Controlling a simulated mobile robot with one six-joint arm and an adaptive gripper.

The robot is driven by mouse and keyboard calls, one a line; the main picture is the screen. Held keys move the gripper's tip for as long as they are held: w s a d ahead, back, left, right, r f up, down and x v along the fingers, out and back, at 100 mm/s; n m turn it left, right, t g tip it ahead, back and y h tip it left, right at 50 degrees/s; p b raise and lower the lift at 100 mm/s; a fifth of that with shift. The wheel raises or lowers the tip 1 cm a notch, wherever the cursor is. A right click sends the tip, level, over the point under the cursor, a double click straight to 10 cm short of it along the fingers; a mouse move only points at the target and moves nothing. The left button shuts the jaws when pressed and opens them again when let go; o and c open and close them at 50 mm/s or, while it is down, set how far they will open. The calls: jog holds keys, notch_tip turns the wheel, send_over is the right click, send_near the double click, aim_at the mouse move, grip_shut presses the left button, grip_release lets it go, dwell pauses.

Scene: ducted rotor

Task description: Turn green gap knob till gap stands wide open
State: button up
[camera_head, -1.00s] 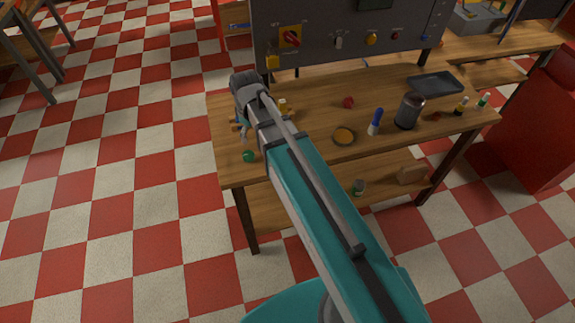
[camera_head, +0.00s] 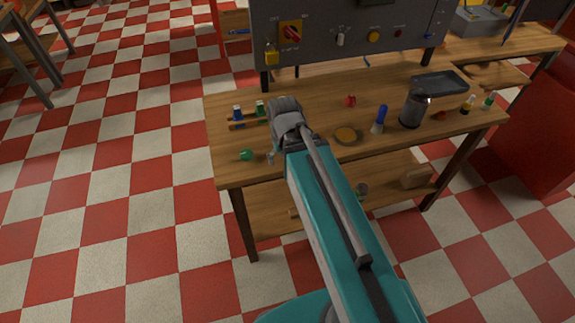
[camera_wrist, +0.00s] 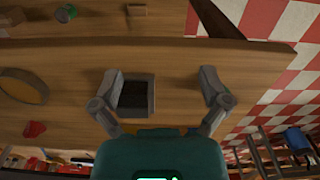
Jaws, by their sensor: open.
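A small green piece (camera_head: 246,155) lies near the front left corner of the wooden table in the head view. I cannot tell whether it is the gap knob, and no gap can be made out. My gripper (camera_head: 284,103) is over the left part of the table, right of and beyond the green piece. In the wrist view my gripper (camera_wrist: 162,82) has its two fingers wide apart with nothing held. A dark square thing (camera_wrist: 137,96) shows between the fingers, close to the left one; my arm seems to hide it in the head view.
A grey panel (camera_head: 345,40) with a red rotary switch (camera_head: 292,33) stands at the back. The table (camera_head: 225,165) holds blue and green bottles (camera_head: 238,113), a round dish (camera_head: 347,135), a blue-topped bottle (camera_head: 379,120), a dark canister (camera_head: 413,110) and a tray (camera_head: 440,83).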

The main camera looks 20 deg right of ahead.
jog(key=shift+s+d+f+m, duration=0.35)
jog(key=shift+s+f+m, duration=0.05)
jog(key=shift+s, duration=0.1)
dwell(1.3)
